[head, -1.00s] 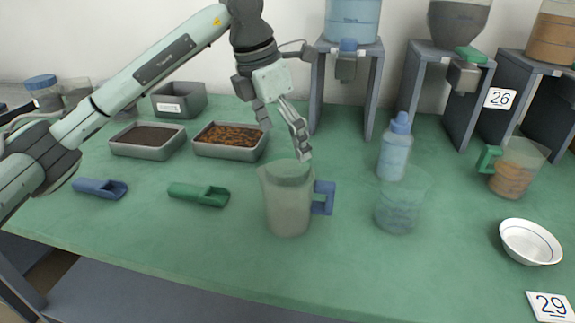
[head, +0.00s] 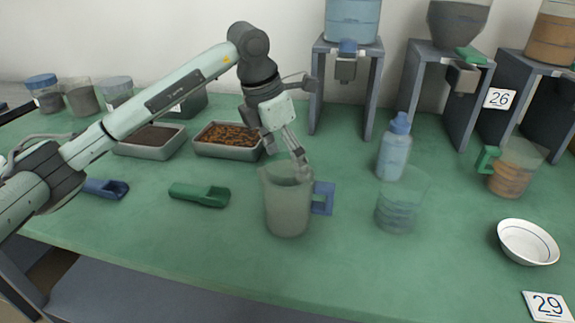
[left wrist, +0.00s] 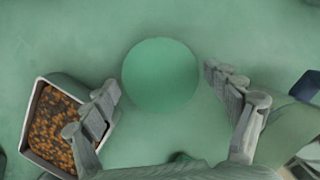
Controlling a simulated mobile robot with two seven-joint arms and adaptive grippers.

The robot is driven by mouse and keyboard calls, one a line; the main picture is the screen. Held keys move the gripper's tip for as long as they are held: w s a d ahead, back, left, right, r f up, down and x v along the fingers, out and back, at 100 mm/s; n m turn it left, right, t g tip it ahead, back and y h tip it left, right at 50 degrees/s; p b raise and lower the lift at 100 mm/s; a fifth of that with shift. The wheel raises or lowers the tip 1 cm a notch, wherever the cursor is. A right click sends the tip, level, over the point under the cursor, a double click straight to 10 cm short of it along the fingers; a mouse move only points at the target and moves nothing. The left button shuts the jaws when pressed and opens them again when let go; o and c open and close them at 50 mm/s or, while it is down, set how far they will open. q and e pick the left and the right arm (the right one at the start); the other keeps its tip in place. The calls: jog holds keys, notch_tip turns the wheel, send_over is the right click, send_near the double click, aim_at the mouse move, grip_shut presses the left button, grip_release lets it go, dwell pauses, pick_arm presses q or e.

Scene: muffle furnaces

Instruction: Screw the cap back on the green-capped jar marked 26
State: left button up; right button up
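My left gripper (head: 297,160) points down at the rim of a clear pitcher (head: 285,208) with a blue handle. Its fingers stand apart on both sides of a smooth green disc (left wrist: 160,75) in the left wrist view. I cannot tell whether the disc is a cap or a vessel's top, and no grip on it shows. I cannot pick out a green-capped jar marked 26. A card reading 26 (head: 499,98) is on a dispenser stand at the right. Jars stand at the back left, one blue-capped (head: 41,81). My right gripper is not in view.
A tray of brown pellets (head: 228,153) and a green scoop (head: 199,195) lie left of the pitcher. A blue bottle (head: 395,150), clear beaker (head: 400,212), green-handled pitcher (head: 515,178) and white bowl (head: 528,242) stand right. The front middle table is clear.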

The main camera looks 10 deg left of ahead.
pick_arm(q)
jog(key=c, duration=0.4)
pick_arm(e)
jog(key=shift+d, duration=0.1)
pick_arm(q)
jog(key=shift+r, duration=0.1)
jog(key=shift+r, duration=0.2)
notch_tip(320, 180, up, 4)
jog(key=shift+f, duration=0.1)
jog(key=a+r, duration=0.2)
jog(key=a, duration=0.1)
jog(key=s+a+r+b, duration=0.1)
jog(key=a+r, duration=0.1)
jog(key=a, duration=0.2)
jog(key=s+a+r, duration=0.1)
jog(key=a+r, duration=0.1)
jog(key=a, duration=0.2)
jog(key=shift+s+a+r+b, duration=0.15)
jog(key=shift+a+r+b, duration=0.1)
jog(key=shift+r+b, duration=0.05)
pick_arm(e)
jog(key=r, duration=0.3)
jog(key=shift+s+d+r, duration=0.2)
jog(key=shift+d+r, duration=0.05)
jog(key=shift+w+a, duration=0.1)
